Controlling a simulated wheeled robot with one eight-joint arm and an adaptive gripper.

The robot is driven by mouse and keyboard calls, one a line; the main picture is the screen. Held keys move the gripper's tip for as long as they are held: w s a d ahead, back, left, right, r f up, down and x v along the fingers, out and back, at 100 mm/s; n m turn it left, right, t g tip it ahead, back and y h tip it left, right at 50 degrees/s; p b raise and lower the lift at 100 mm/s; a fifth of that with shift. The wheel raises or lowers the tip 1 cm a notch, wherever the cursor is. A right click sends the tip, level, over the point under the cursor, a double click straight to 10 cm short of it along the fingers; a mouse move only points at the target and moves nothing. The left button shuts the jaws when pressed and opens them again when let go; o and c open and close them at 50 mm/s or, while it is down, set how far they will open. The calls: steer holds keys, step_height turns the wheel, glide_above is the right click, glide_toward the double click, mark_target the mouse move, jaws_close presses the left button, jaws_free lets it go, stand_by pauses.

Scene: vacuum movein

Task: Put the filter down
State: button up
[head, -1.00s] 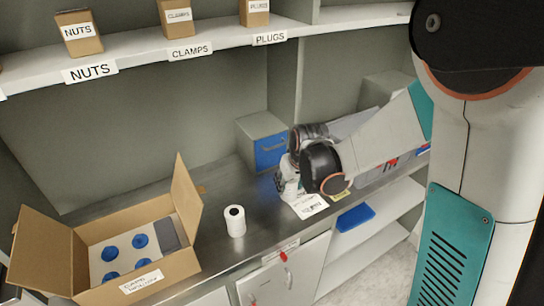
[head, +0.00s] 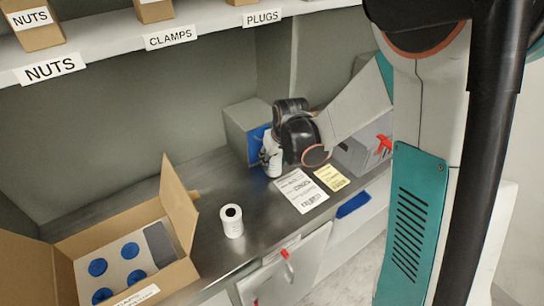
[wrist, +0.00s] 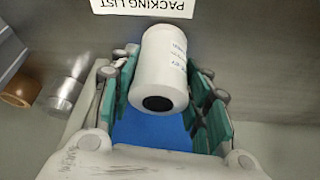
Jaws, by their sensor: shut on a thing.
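A white cylindrical filter (wrist: 160,72) with a dark round opening in its near end and small print on its side is between the green-padded fingers of my gripper (wrist: 166,76) in the wrist view. The fingers are shut on it. In the head view the filter (head: 270,158) is a small white shape at my gripper, close above or on the metal counter (head: 205,185); I cannot tell whether it touches. The dark wrist hides part of it. A second white cylinder (head: 233,226) with a dark top hole stands upright on the counter, apart from my gripper.
An open cardboard box (head: 180,205) with blue-topped items in a white insert stands at left. A labelled shelf (head: 110,50) runs above.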

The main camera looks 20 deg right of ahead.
steer(key=shift+w+f, duration=0.15)
steer(key=o, duration=1.1)
steer(key=shift+o, duration=0.2)
